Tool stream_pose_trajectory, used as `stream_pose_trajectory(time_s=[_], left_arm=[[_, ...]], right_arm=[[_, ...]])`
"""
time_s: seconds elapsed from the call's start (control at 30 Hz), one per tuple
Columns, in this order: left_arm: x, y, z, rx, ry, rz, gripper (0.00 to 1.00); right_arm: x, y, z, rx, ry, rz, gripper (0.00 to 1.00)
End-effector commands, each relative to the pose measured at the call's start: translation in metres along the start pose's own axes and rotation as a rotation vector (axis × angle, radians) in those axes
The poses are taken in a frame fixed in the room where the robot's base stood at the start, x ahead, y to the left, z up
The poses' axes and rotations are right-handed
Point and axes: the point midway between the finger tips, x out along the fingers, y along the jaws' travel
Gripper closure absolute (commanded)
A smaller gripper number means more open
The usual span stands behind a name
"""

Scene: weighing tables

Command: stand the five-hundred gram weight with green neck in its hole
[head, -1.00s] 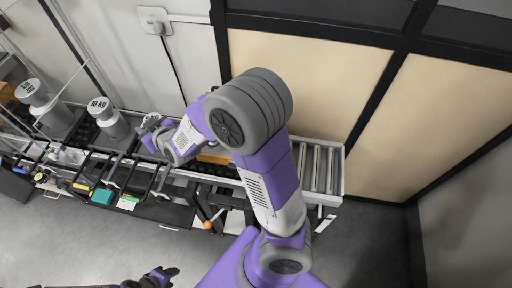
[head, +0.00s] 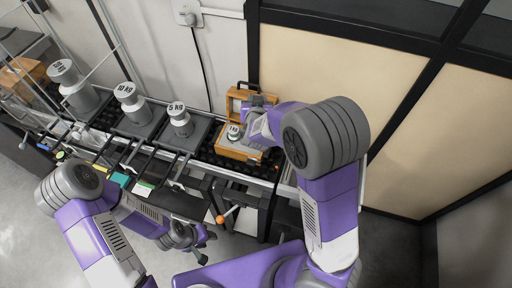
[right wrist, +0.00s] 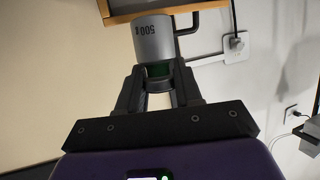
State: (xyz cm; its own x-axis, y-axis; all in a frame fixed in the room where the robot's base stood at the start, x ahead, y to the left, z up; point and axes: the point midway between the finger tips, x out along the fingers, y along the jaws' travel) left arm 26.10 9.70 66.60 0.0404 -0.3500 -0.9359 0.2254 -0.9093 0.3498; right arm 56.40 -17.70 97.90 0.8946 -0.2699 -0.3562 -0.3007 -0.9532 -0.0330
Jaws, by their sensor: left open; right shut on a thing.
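The five-hundred gram weight (right wrist: 153,38), a grey cylinder marked 500 g with a green neck, is held by its neck in my right gripper (right wrist: 158,85). The wrist view shows its lettering inverted. In the head view my right gripper (head: 257,101) is over the open wooden box (head: 238,151), near its raised lid; I cannot make out the weight there. A weight marked 1 kg (head: 234,131) stands in the box. The holes are too small or hidden to tell. My left gripper (head: 192,238) is open and empty, low in front of the tables.
Larger grey weights marked 5 kg (head: 180,122), 10 kg (head: 131,104) and another (head: 72,82) stand left of the box on dark plates. An orange-knobbed lever (head: 220,219) sticks out in front. The wall is close behind; the floor in front is clear.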

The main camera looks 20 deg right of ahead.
Motion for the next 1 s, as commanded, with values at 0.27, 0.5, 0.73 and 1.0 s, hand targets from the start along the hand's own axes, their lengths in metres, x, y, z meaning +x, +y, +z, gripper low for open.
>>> stream_pose_trajectory(time_s=[0.27,0.5,0.73,1.0], left_arm=[[0.023,-0.009,-0.001,0.000,0.000,0.000,0.57],[0.033,-0.012,-0.002,0.001,0.000,0.000,0.57],[0.043,-0.016,-0.002,0.001,0.000,0.000,0.57],[0.062,-0.023,-0.003,0.000,0.000,0.000,0.57]], right_arm=[[0.013,-0.007,0.038,0.126,0.018,0.271,1.00],[0.008,-0.012,0.067,0.203,0.007,0.424,1.00],[0.011,-0.013,0.092,0.223,0.000,0.468,1.00],[0.026,-0.011,0.132,0.224,0.000,0.467,1.00]])
